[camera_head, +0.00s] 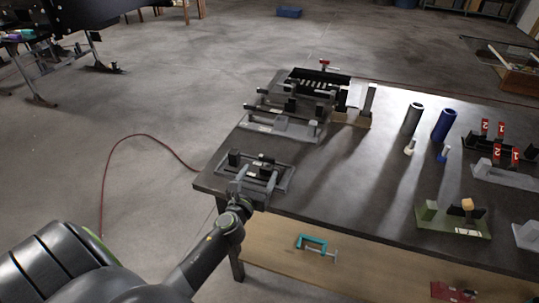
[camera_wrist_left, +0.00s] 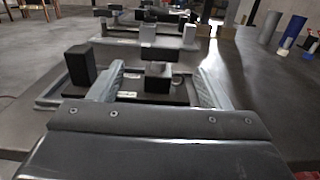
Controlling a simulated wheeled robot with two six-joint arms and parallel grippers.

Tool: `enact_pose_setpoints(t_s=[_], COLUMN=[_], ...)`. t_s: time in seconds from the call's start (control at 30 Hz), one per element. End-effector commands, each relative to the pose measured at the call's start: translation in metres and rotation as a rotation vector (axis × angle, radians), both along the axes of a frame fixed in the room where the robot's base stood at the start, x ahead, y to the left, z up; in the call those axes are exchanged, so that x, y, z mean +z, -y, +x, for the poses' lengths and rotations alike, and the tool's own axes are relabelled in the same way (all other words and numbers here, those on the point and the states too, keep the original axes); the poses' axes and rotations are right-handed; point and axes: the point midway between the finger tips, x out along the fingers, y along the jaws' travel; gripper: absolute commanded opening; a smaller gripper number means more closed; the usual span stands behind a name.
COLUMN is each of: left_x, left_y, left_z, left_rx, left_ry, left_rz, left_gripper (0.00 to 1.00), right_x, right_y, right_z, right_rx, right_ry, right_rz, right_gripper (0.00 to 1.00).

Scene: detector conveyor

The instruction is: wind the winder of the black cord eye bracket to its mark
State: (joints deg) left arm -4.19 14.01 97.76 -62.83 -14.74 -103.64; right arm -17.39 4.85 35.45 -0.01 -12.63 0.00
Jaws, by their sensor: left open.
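The nearest fixture (camera_head: 284,182) is a grey frame with dark blocks at the table's front left corner; I cannot tell for sure that it is the black cord eye bracket. My left gripper (camera_head: 247,183) is open at the near side of this fixture. In the left wrist view its fingers (camera_wrist_left: 158,82) stand on either side of the small grey block, apparently not gripping it. No winding mark can be made out. My right gripper is not in view.
More fixtures stand close behind, including a light grey one (camera_head: 283,129) and a black one (camera_head: 320,80). A dark cylinder (camera_head: 412,119) and a blue cylinder (camera_head: 444,125) stand to the right. The middle of the dark table (camera_head: 350,190) is clear. A teal clamp (camera_head: 314,243) lies on the lower shelf.

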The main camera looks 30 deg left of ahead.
Motion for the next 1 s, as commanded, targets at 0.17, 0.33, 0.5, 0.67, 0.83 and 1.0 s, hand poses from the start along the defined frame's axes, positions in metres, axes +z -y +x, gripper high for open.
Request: enact_pose_setpoints(t_s=[0.17,0.33,0.5,0.67,0.83,1.0], left_x=[0.000,0.000,-0.001,-0.001,0.000,0.000], left_y=[-0.009,-0.016,-0.020,-0.022,-0.023,-0.023], left_z=[0.037,0.066,0.084,0.092,0.093,0.093], left_rx=[0.000,0.000,0.000,0.000,0.000,0.000], left_ry=[0.002,0.001,0.000,-0.001,-0.001,-0.001], left_rz=[0.001,0.001,-0.001,-0.001,-0.001,-0.001], left_gripper=[0.71,0.71,0.71,0.71,0.71,0.63], right_x=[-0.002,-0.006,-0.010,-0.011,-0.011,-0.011], right_y=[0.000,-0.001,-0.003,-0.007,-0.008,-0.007], right_z=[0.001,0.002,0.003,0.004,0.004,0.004], right_rx=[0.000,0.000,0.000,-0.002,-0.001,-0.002], right_ry=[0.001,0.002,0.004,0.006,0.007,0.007], right_rz=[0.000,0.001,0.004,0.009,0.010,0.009], right_gripper=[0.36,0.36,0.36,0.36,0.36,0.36])
